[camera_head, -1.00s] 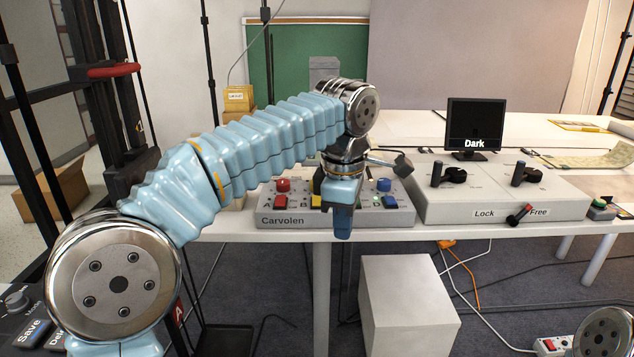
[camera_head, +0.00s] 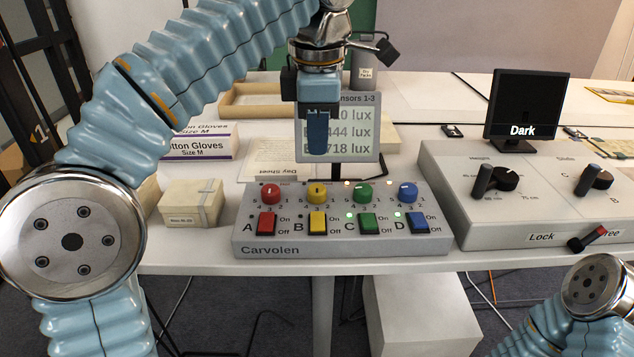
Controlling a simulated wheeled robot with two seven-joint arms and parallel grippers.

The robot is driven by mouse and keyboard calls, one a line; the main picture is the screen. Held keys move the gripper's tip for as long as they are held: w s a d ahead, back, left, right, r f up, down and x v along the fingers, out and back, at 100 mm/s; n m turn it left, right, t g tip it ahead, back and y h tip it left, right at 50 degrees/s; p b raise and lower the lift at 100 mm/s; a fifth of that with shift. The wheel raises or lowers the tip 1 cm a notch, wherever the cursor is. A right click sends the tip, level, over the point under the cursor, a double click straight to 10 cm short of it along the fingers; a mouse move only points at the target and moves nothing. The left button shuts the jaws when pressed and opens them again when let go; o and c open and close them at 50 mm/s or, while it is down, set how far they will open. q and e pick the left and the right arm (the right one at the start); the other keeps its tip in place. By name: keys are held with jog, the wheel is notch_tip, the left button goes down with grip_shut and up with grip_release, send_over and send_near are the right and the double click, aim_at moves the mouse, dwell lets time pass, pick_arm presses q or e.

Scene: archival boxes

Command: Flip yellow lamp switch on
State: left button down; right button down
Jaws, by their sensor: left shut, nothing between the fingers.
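The grey Carvolen control box (camera_head: 345,240) stands at the front of the table. Its yellow switch (camera_head: 318,223), marked B with On and Off, is second from the left, below a yellow knob (camera_head: 317,194). The small light by B looks dark; those by C and D glow green. My left gripper (camera_head: 317,152) points down, shut and empty, above and behind the yellow knob, in front of the lux display (camera_head: 352,130). It touches no switch. My right gripper is out of view; only part of my right arm shows at lower right.
Red, green (camera_head: 367,223) and blue (camera_head: 417,222) switches flank the yellow one closely. A small cream box (camera_head: 191,202) and a glove box (camera_head: 205,142) stand left. A larger grey console (camera_head: 535,200) and a monitor marked Dark (camera_head: 527,105) stand right.

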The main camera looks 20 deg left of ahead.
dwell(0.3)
pick_arm(q)
jog(key=b, duration=0.3)
send_near(317, 214)
jog(key=f, duration=0.5)
jog(key=shift+w+f, duration=0.1)
jog(key=shift+w, duration=0.3)
jog(key=shift+w+f, duration=0.15)
jog(key=shift+f, duration=0.65)
